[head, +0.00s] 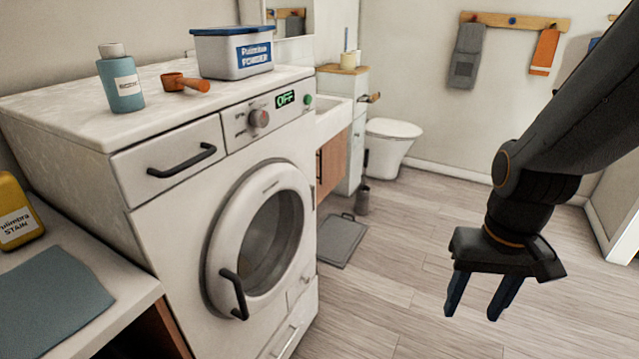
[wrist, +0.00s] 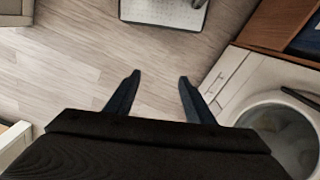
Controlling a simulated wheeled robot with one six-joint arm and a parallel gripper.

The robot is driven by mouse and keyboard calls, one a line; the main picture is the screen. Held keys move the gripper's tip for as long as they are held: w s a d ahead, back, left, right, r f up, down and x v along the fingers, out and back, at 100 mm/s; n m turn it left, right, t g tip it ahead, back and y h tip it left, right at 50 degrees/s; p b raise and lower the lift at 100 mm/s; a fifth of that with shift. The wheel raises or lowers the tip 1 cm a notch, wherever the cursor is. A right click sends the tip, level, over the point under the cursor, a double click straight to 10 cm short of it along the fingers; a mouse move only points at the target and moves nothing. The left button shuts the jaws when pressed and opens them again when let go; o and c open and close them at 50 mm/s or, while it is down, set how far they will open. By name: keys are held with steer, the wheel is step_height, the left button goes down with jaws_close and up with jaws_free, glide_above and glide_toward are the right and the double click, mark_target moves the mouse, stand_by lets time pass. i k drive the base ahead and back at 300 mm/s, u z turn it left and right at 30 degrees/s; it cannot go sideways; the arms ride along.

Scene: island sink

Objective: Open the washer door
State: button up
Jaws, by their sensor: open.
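The white washer (head: 170,235) stands at the left of the head view, with its display reading OFF. Its round door (head: 262,240) looks shut, and a dark curved door handle (head: 235,294) sits at the door's lower left edge. In the wrist view the washer door (wrist: 285,130) shows at the lower right, with part of the dark handle (wrist: 302,98). My gripper (head: 476,305) is open and empty, pointing down over the floor, well to the right of the washer and apart from it. Its two fingers also show in the wrist view (wrist: 158,92).
A blue bottle (head: 121,80), an orange scoop (head: 185,82) and a powder box (head: 233,52) stand on the washer. A counter with a blue cloth (head: 50,298) is at the lower left. A grey scale-like mat (head: 342,240) lies on the floor. The floor between gripper and washer is clear.

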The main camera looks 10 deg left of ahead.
mark_target(225, 289)
steer(key=u, duration=0.35)
steer(key=k, duration=1)
steer(key=z, duration=0.25)
